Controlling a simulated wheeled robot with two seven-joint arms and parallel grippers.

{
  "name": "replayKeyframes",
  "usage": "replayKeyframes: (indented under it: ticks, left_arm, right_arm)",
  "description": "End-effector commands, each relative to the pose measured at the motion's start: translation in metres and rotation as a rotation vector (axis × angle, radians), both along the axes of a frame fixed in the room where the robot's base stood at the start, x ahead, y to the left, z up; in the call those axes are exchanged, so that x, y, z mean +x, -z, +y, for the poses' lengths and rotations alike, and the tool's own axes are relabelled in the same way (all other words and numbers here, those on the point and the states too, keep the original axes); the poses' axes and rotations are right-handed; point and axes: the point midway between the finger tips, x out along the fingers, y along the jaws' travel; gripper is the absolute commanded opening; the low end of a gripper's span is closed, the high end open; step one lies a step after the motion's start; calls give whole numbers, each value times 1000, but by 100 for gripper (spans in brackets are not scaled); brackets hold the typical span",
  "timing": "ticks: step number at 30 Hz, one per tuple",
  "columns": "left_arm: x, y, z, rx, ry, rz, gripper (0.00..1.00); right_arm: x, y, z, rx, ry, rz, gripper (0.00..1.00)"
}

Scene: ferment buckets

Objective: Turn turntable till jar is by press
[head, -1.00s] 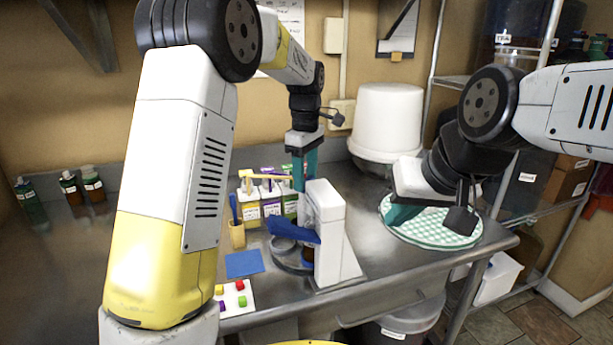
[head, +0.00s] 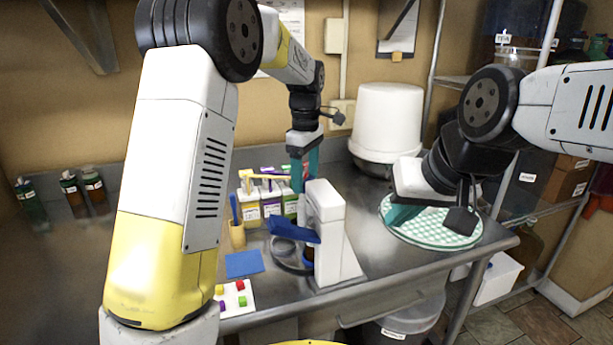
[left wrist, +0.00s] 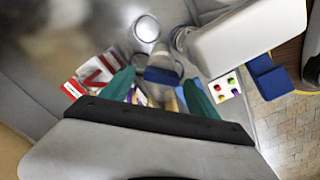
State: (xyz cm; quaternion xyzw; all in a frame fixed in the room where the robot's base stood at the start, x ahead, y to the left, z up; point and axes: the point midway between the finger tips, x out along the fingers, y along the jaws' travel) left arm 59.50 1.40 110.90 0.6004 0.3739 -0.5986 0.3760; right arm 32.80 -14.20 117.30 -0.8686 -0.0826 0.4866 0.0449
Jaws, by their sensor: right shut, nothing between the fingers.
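A white press-like stand (head: 330,235) with a blue lever (head: 293,230) stands on the steel table. A dark round plate (head: 284,262) lies at its left foot, with a grey round piece on it and a small dark brown object (head: 308,254) partly hidden by the stand. I cannot tell for sure which is the jar. A green-and-white checkered disc (head: 455,236) lies at the right end. My left gripper (head: 304,174) is behind the stand; its teal fingers show apart in the left wrist view (left wrist: 158,92). My right gripper (head: 403,214) is shut at the disc's left part; contact is unclear.
Labelled bottles (head: 271,205) stand behind the plate. A wooden cup (head: 237,236), a blue mat (head: 244,263) and a white card with coloured blocks (head: 234,298) are at the front left. A white bucket (head: 387,120) stands at the back. Shelving is at the right.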

Motion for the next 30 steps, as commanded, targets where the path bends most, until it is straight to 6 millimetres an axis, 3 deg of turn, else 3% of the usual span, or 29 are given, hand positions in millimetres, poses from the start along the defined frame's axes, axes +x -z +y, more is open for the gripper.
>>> replayKeyframes:
  ticks: [9,21,30]
  left_arm:
    - [0,-3,0,0,0,1,69]
    - [0,-65,0,0,0,-1,69]
    - [0,-78,0,1,0,2,69]
  right_arm:
    - [0,0,0,0,0,0,0]
    - [0,0,0,0,0,0,0]
    - [0,0,0,0,0,0,0]
